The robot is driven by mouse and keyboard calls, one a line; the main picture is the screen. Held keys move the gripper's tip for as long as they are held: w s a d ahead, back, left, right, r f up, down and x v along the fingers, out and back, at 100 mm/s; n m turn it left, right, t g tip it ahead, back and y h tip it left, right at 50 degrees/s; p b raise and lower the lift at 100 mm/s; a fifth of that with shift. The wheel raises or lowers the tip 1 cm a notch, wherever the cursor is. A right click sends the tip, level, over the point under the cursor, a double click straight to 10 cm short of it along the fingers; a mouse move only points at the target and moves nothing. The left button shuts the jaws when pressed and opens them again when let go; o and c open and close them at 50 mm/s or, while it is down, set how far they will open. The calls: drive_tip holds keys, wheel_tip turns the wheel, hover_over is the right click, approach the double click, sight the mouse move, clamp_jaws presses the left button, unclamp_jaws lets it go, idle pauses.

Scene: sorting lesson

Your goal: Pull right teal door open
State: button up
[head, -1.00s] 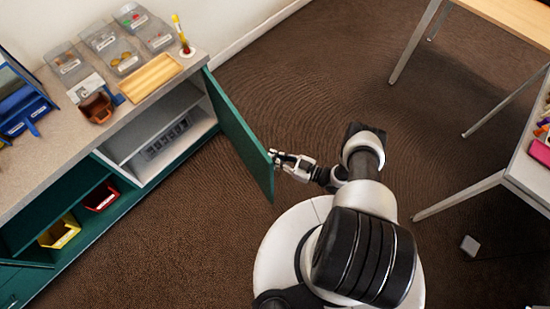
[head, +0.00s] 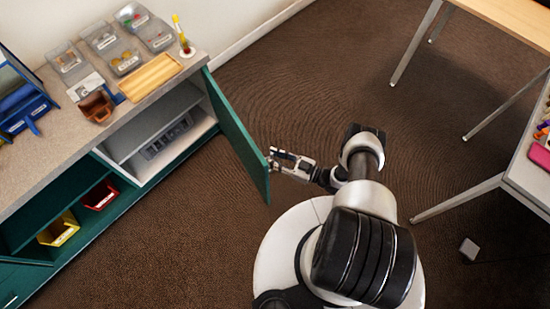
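The right teal door (head: 238,135) stands wide open, swung out from the right end of the cabinet. Behind it the right compartment (head: 150,130) shows white walls, a shelf and a grey slotted item (head: 165,138). My gripper (head: 277,160) is at the door's free edge, on the side away from the compartment, by a small light part that looks like the handle. The fingertips are at or very near it. Their grip is too small to make out.
The countertop (head: 50,165) holds clear trays (head: 125,57), a wooden tray (head: 150,77) and a brown container (head: 97,105). Yellow (head: 58,230) and red (head: 100,196) bins sit in the left compartment. Tables (head: 500,20) stand at right. Brown carpet (head: 300,80) is clear beyond the door.

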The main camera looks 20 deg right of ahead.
drive_tip(key=v, duration=1.2)
idle(0.4)
